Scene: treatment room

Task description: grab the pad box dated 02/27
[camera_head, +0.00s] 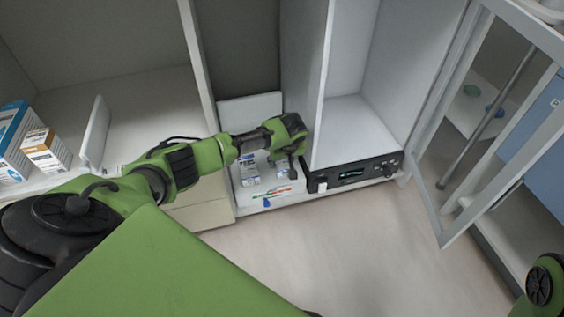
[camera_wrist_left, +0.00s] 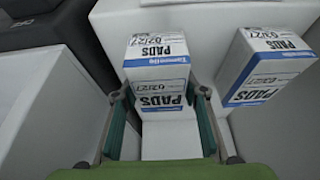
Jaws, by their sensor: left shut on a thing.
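A white pad box with a blue stripe (camera_wrist_left: 157,60) stands between the fingers of my left gripper (camera_wrist_left: 160,125) in the left wrist view. The gripper is shut on it. It carries the words PADS and a small date that seems to end in /27; its first digits are hard to read. A second, similar pad box (camera_wrist_left: 265,65) stands apart to its right, also with a date ending in /27. In the head view my left gripper (camera_head: 291,160) reaches down into the narrow compartment, partly covering the held box; the other pad box (camera_head: 249,172) is to its left. My right gripper is not visible.
A black device with a display (camera_head: 352,174) stands in the compartment to the right, behind a divider. Thin coloured items (camera_head: 271,192) lie at the front of the narrow compartment. Blue-white and orange-white boxes stand far left. A glass-framed door (camera_head: 455,130) stands open at right.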

